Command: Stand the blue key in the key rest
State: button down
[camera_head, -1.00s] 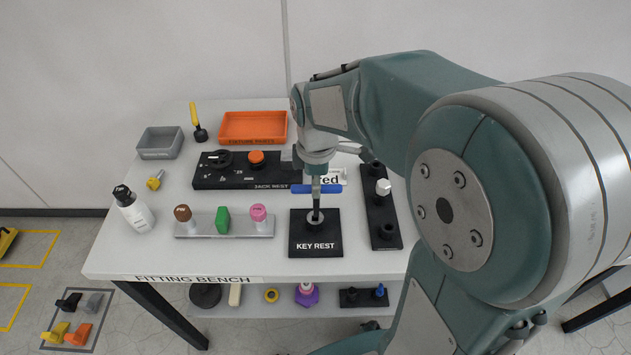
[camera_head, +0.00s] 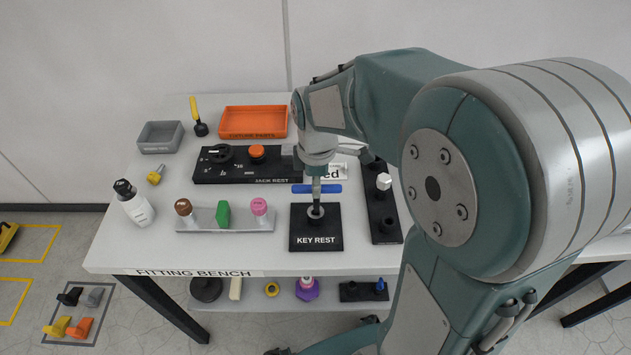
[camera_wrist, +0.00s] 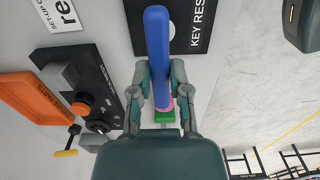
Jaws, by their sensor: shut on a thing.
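The blue key (camera_head: 332,188) is in my gripper (camera_head: 316,186), its handle lying crosswise over the back of the key rest (camera_head: 328,238) in the head view. The key rest is a black labelled plate with a pale round socket (camera_head: 316,212). A dark stem runs down from the grip to the socket. I cannot tell how deep its end is. In the wrist view, the fingers (camera_wrist: 160,78) are shut on both sides of the blue handle (camera_wrist: 157,40), which hides the stem. The key rest (camera_wrist: 190,45) and part of its socket show beyond the handle.
A black block (camera_head: 384,222) with several posts stands close at the right. A grey strip (camera_head: 240,226) with brown, green and pink pieces is at the left. The black jack rest (camera_head: 225,177) and an orange tray (camera_head: 250,134) lie behind.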

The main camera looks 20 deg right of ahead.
jog(key=shift+f, duration=0.65)
jog(key=c, duration=0.5)
grip_release()
jog(key=shift+d, duration=0.1)
jog(key=shift+r, duration=2.5)
notch_tip(320, 180, up, 12)
jog(key=s+f+m+t, duration=0.1)
jog(key=s+m+t, duration=0.1)
jog(key=s+m, duration=0.2)
jog(key=s+f+m+t, duration=0.1)
jog(key=s+f+m, duration=0.1)
jog(key=s+m, duration=0.3)
jog(key=s+f+m+t, duration=0.1)
jog(key=s+m+t, duration=0.1)
jog(key=s+m, duration=0.3)
jog(key=shift+a+f+t, duration=0.2)
jog(key=shift+f+t, duration=0.1)
